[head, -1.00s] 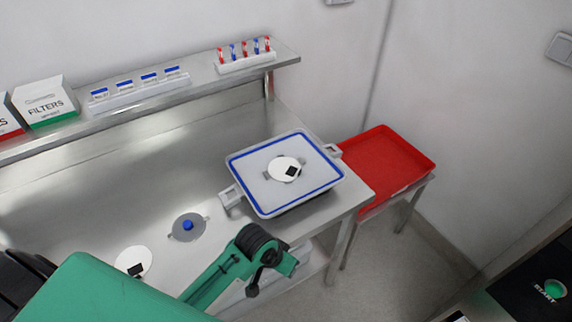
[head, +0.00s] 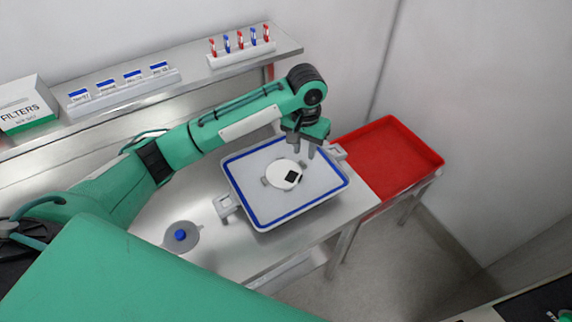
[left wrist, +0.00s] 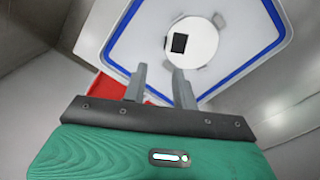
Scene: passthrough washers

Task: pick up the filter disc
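The filter disc (head: 281,175) is a round white disc with a black square on it. It lies on the grey, blue-edged tray (head: 257,214), over a small grey holder with side tabs. My left gripper (head: 303,151) points down above the tray's back right part, beside the disc. In the left wrist view, the left gripper (left wrist: 160,78) has its fingers apart with nothing between them. There the disc (left wrist: 198,40) lies past the fingertips, a little right of them. My right gripper is not in view.
A red tray (head: 392,158) stands to the right. A grey disc with a blue knob (head: 180,235) lies on the metal bench, front left. The shelf behind holds a filters box (head: 28,105), blue-labelled blocks (head: 120,88) and a rack of red and blue tubes (head: 240,50).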

